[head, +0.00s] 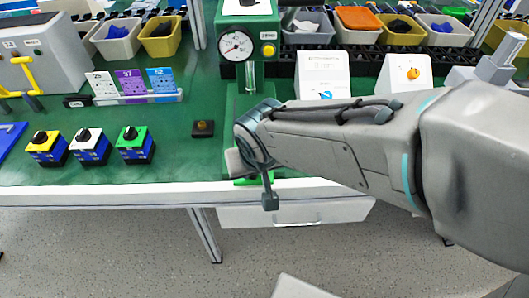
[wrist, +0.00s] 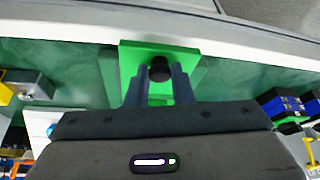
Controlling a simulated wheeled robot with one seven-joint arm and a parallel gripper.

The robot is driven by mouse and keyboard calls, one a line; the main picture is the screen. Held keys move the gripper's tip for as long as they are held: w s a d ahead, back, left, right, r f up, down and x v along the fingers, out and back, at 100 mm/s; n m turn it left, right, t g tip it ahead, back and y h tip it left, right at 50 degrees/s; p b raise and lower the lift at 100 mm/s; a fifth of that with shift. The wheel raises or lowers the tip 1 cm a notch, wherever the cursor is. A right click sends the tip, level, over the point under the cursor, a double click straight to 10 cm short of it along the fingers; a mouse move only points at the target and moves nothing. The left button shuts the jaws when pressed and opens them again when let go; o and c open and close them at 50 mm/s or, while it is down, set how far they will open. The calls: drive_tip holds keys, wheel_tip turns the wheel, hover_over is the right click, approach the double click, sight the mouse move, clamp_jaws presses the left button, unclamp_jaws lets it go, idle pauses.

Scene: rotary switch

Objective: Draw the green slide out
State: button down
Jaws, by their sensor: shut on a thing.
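The green slide (wrist: 130,62) is a flat green plate with a black knob (wrist: 160,69), seen in the wrist view near the table's edge. My gripper (wrist: 158,84) has its two dark fingers on either side of the knob and is shut on it. In the head view only a small green strip of the slide (head: 252,181) shows at the table's front edge, below my wrist. My arm and wrist hide the fingers and knob there. The green press (head: 236,15) with a round gauge stands behind my wrist.
Three rotary switches, yellow (head: 47,146), white (head: 90,145) and green (head: 134,143), stand on the left of the green table. A small dark block with a button (head: 203,128) sits left of my wrist. A drawer (head: 320,212) hangs under the front edge. Bins line the back.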

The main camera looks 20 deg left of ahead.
drive_tip(key=shift+s, duration=0.15)
drive_tip(key=c, duration=1.3)
unclamp_jaws()
drive_tip(key=shift+s, duration=0.2)
drive_tip(key=shift+o, duration=0.2)
drive_tip(key=shift+w, duration=0.15)
drive_tip(key=shift+d+r, duration=0.15)
drive_tip(key=shift+r, duration=0.35)
drive_tip(key=p+v, duration=0.3)
drive_tip(key=v, duration=1)
drive_tip(key=shift+f, duration=0.1)
